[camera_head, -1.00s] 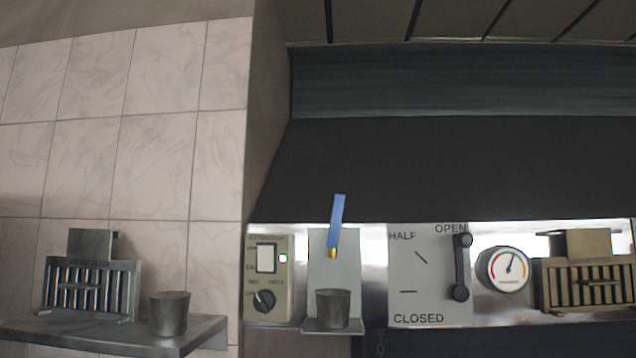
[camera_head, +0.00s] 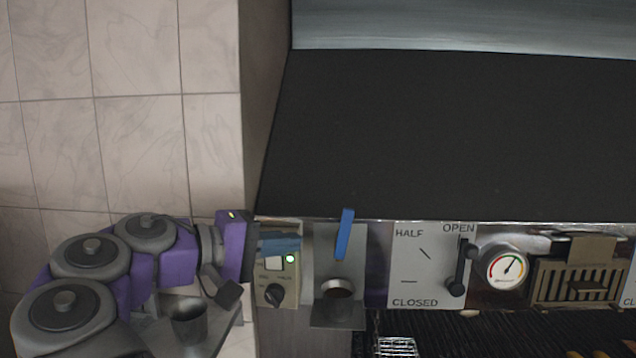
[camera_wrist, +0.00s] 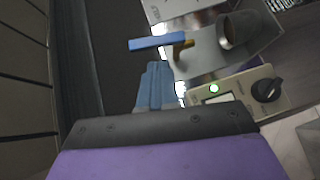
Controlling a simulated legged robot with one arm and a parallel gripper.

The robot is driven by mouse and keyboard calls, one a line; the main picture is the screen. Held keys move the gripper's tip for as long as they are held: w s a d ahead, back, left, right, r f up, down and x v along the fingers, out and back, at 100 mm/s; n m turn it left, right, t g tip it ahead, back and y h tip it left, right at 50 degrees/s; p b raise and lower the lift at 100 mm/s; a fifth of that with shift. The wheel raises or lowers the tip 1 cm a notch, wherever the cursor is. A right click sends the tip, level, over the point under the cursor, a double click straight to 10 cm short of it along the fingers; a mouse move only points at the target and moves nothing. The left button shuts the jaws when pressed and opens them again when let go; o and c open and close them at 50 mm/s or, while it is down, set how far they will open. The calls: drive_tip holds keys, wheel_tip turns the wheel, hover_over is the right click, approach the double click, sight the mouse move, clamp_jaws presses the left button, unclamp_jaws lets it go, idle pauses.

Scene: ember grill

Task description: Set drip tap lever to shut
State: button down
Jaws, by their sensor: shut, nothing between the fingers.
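The blue tap lever (camera_head: 344,234) stands nearly upright, tilted slightly right at its top, on a small metal plate of the grill front. It also shows in the wrist view (camera_wrist: 158,42), with the brass tap (camera_wrist: 184,45) at one end. A grey cup (camera_head: 337,289) stands on the small shelf (camera_head: 330,322) below the tap. My gripper (camera_head: 298,244) is shut and empty, left of the lever and apart from it, in front of the switch panel. In the wrist view my gripper's blue fingers (camera_wrist: 157,68) are together, just short of the lever.
A switch panel (camera_head: 270,296) with a green light and black knob is behind my gripper. Right of the tap are a HALF/OPEN/CLOSED plate (camera_head: 410,260) with a black handle (camera_head: 458,268), a gauge (camera_head: 505,267) and a vent (camera_head: 570,284). Another cup (camera_head: 188,322) is on the left shelf.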

drive_tip(key=s+a+r+n+t+p, duration=0.1)
drive_tip(key=a+r+t+p, duration=0.15)
drive_tip(key=a, duration=0.35)
drive_tip(key=b, duration=0.6)
approach(344, 233)
drive_tip(key=shift+w+d+r, duration=0.8)
drive_tip(key=shift+w+d, duration=0.6)
drive_tip(key=shift+w, duration=1.6)
drive_tip(key=shift+g+y, duration=0.4)
drive_tip(key=shift+g, duration=0.05)
drive_tip(key=shift+s+d+r, duration=0.1)
drive_tip(key=shift+s+d, duration=0.05)
drive_tip(key=shift+s, duration=0.05)
drive_tip(key=shift+w+d, duration=0.1)
drive_tip(key=shift+d, duration=0.1)
